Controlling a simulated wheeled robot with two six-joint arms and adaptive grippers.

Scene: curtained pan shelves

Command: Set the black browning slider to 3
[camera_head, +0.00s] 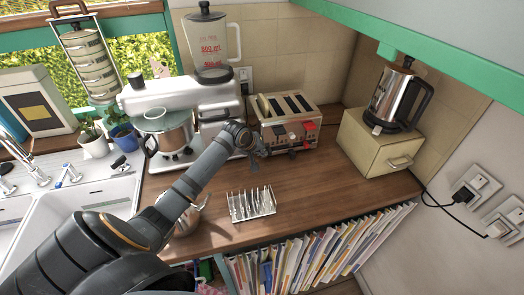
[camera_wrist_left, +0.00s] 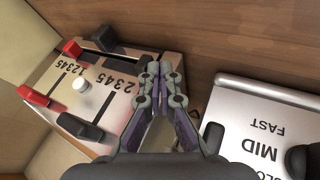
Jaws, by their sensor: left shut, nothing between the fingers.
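Another black control (camera_wrist_left: 80,127) sits at the panel's other end. My left gripper (camera_head: 258,156) is shut and empty, just left of the toaster front; its fingers also show in the left wrist view (camera_wrist_left: 160,75). My right gripper is out of view.
A mixer (camera_head: 190,100) with a steel bowl stands left of the toaster; its speed panel (camera_wrist_left: 262,125) is close to my fingers in the wrist view. A wire rack (camera_head: 251,204) stands in front. A kettle (camera_head: 392,97) on a cream box is at right. Counter between is clear.

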